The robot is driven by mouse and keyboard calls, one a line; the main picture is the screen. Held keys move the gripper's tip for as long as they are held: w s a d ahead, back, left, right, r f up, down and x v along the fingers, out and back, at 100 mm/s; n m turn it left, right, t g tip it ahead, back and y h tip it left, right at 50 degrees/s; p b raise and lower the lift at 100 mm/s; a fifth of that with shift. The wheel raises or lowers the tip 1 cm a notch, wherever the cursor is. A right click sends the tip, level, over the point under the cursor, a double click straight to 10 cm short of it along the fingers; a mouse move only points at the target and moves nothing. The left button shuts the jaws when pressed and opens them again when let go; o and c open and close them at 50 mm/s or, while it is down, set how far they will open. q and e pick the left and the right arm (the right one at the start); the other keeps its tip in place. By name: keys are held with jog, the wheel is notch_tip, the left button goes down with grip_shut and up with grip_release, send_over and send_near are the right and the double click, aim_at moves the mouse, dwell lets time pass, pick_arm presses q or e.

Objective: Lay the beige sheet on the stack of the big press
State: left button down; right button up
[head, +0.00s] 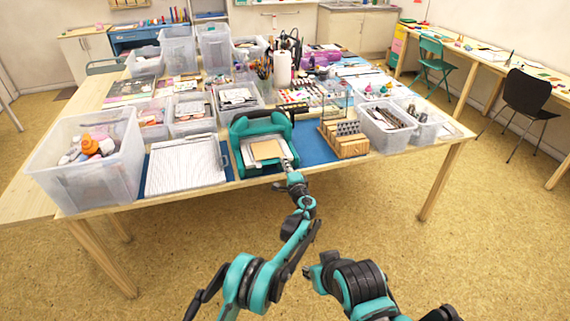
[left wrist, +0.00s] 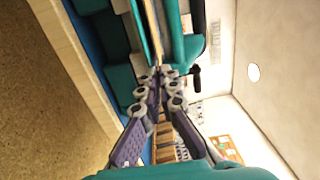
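The big press (head: 243,127) is teal and stands at the front middle of the table. The beige sheet (head: 267,149) lies flat over the paler stack in its bed, in the head view. In the left wrist view the sheet looks like a thin beige strip (left wrist: 152,30) seen edge-on, running down to the fingertips. My left gripper (head: 288,166) is at the front right corner of the press. Its fingers (left wrist: 163,76) come together at the sheet's edge and look shut on it. Whether the sheet touches the stack is unclear. My right arm is folded low, its fingers not clear.
A white ribbed tray (head: 185,165) lies left of the press on a blue mat (head: 312,145). A wooden block rack (head: 343,140) stands to the right. A clear bin (head: 95,180) fills the front left corner, and grey bins (head: 385,140) stand further right.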

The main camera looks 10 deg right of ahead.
pick_arm(q)
jog(key=shift+f, duration=0.4)
dwell(0.4)
jog(key=c, duration=1.6)
grip_release()
jog(key=shift+c, duration=0.2)
jog(key=shift+s, duration=0.1)
jog(key=shift+s+d, duration=0.1)
jog(key=shift+s, duration=2.3)
jog(key=shift+r, duration=0.15)
